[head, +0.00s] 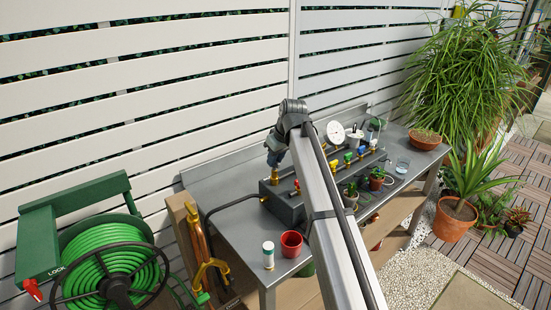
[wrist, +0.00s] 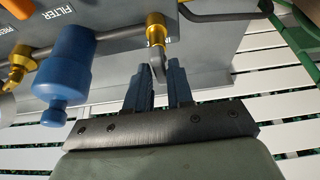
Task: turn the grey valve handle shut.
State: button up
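The grey valve handle (wrist: 159,70) hangs from a brass valve (wrist: 156,32) on the pipe in the wrist view. My gripper (wrist: 157,75) has its two blue fingers apart, one on each side of the handle's free end. A narrow gap shows between the fingers, and I see no clear grip on the handle. In the head view my gripper (head: 273,160) points down at the left end of the grey manifold box (head: 290,205). The handle is too small and covered to make out there.
A blue filter (wrist: 65,62) stands close left of my fingers, with another brass fitting (wrist: 17,65) beyond it. A red pot (head: 291,244) and a white bottle (head: 268,255) stand on the bench's near end. A green hose reel (head: 110,270) is at left.

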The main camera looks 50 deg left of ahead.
grip_shut()
jog(key=m+t, duration=0.1)
jog(key=m, duration=0.2)
jog(key=shift+s+m, duration=0.15)
jog(key=shift+m, duration=0.25)
jog(key=m+t+h, duration=0.1)
jog(key=m+t, duration=0.1)
jog(key=m, duration=0.2)
jog(key=shift+a+m, duration=0.1)
jog(key=shift+m, duration=0.2)
jog(key=m+h, duration=0.1)
jog(key=m, duration=0.1)
jog(key=m+t, duration=0.1)
jog(key=m, duration=0.2)
jog(key=shift+s+a+h, duration=0.15)
jog(key=shift+h, duration=0.25)
jog(key=shift+m+h, duration=0.8)
jog(key=shift+m, duration=1.5)
